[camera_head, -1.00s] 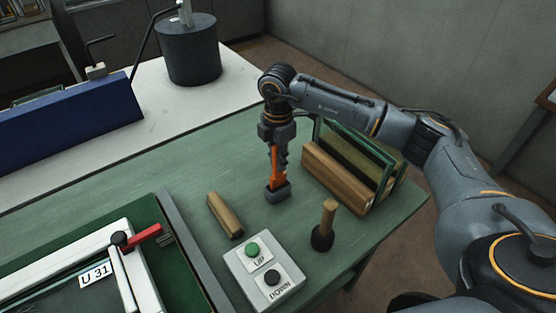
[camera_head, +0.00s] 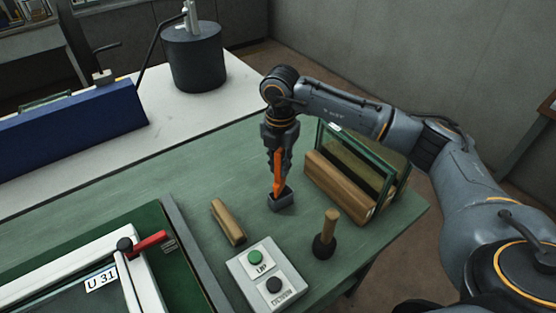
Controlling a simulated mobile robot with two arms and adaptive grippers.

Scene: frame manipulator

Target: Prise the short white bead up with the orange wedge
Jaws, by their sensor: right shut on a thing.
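My right gripper (camera_head: 278,174) points down and is shut on the orange wedge (camera_head: 279,175). The wedge is upright, with its lower end at the small dark grey holder (camera_head: 281,203) on the green bench. Whether the tip is still inside the holder or just above it is hard to tell. A white frame (camera_head: 60,261) labelled U 31 lies at the lower left, cut off by the picture edge. White strips run along its edges, and I cannot tell which is the short white bead. My left gripper is not in view.
A mallet (camera_head: 327,236), a wooden block (camera_head: 228,222) and an UP/DOWN button box (camera_head: 267,277) stand near the holder. Glass panes (camera_head: 352,160) and a larger wooden block (camera_head: 340,184) are to its right. A red-handled clamp (camera_head: 150,243) sits at the frame's corner.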

